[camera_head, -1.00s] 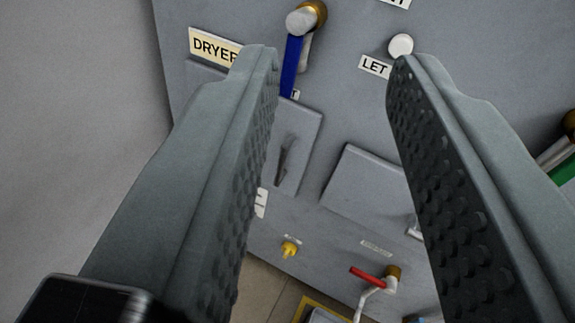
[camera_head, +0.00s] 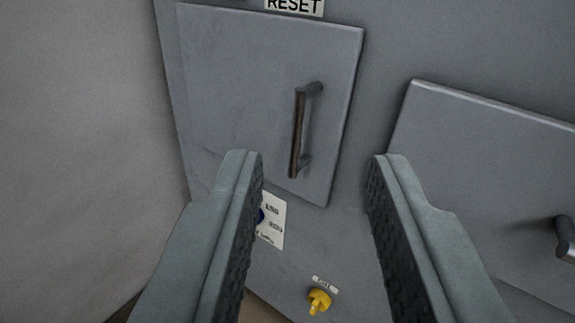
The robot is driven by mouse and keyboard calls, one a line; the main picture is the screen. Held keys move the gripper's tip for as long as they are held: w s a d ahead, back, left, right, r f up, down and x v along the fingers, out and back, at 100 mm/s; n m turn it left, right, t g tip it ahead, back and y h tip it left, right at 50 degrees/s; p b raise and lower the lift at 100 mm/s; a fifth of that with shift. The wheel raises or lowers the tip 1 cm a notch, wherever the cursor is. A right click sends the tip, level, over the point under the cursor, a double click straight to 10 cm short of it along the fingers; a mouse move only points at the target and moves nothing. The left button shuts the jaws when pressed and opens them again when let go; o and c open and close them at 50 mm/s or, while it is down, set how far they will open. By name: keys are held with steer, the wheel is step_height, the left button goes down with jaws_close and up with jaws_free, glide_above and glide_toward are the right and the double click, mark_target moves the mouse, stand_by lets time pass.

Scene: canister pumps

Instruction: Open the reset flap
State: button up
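The reset flap (camera_head: 240,85) is a grey square panel in the upper left, below a label reading RESET (camera_head: 294,5). It lies flat against the grey panel front and looks closed. Its dark upright bar handle (camera_head: 297,133) is near the flap's right edge. My gripper (camera_head: 312,160) is open and empty, its two ridged fingers wide apart. The fingertips appear just below the handle in the picture, and the handle shows between and above them. I see no contact with it. The flap's lower left part is partly hidden by the left finger.
A second grey flap (camera_head: 480,160) with a handle (camera_head: 566,240) is on the right. A yellow knob (camera_head: 318,300) sits low in the middle under a small label. A white sticker (camera_head: 272,220) is partly behind the left finger. A plain wall (camera_head: 75,130) stands close on the left.

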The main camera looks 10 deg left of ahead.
step_height(320, 180, down, 6)
steer(key=y, duration=0.1)
glide_toward(298, 119)
steer(key=x, duration=0.9)
stand_by(0.3)
jaws_close()
